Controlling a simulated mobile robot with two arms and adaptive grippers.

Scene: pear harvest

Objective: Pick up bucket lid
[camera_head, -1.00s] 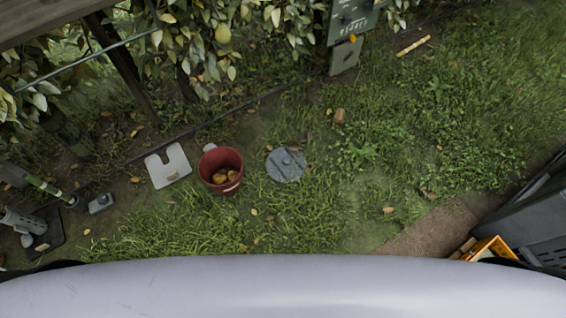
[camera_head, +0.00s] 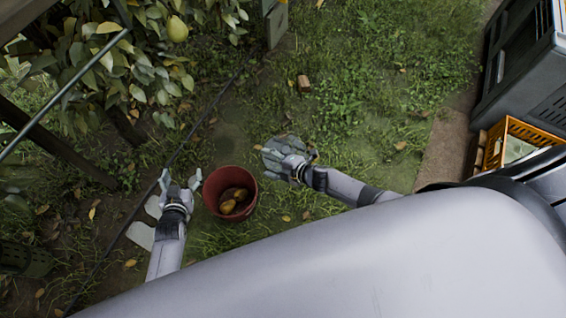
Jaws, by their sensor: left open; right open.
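The bucket stands upright with brownish-yellow pears (camera_head: 233,197) inside.
A pear tree with a hanging pear (camera_head: 177,29) is at upper left. An orange crate (camera_head: 522,131) and dark boxes (camera_head: 520,75) stand at right.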

